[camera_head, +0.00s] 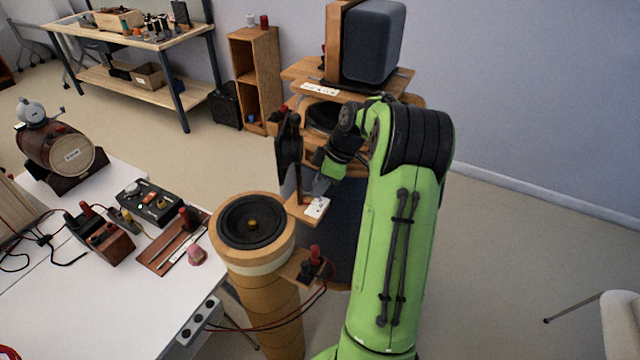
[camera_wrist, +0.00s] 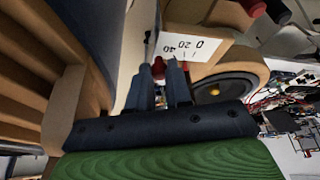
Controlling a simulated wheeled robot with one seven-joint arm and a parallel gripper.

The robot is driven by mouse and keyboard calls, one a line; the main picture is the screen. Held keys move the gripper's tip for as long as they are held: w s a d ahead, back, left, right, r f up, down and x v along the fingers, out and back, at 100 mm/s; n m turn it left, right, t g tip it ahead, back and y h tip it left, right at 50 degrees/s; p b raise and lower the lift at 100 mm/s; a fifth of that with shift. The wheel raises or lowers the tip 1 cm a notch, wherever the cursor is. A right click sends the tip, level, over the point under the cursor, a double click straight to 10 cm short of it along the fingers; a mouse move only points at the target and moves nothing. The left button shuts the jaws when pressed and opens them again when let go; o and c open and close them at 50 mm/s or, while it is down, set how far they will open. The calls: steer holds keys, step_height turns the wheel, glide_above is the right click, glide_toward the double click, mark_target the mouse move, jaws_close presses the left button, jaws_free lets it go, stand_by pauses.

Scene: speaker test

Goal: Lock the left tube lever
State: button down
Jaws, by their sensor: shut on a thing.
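The wooden tube (camera_head: 265,268) stands upright beside the white table, with a black speaker cone (camera_head: 253,222) in its top. A wooden bracket at its upper right carries a white scale plate (camera_head: 317,208), marked 0, 20 and 40 in the wrist view (camera_wrist: 188,47). My gripper (camera_head: 318,188) reaches down just above that plate. In the wrist view my gripper (camera_wrist: 162,78) is shut on a small red-tipped lever (camera_wrist: 158,68), next to the plate. The fingers hide most of the lever, so its angle cannot be told.
Red and black terminals (camera_head: 315,260) with cables sit low on the tube's right side. A large dark speaker (camera_head: 373,42) stands on a wooden stand behind my gripper. The white table (camera_head: 130,315) at left holds several instruments. Floor at right is mostly clear.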

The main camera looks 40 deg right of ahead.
steer(key=w+n+p, duration=0.1)
steer(key=n+p, duration=0.1)
steer(key=d+n+g+y+p, duration=0.1)
steer(key=n+p, duration=0.2)
steer(key=w+n+g+p, duration=0.1)
steer(key=n+p, duration=0.1)
steer(key=shift+w+d+r+n+y+p, duration=0.1)
steer(key=shift+w+d+n+y+p, duration=0.2)
steer(key=shift+g, duration=0.3)
stand_by(0.4)
steer(key=c, duration=1)
jaws_free()
steer(key=shift+c, duration=0.2)
steer(key=p+v, duration=0.6)
steer(key=v, duration=0.9)
steer(key=shift+r, duration=0.35)
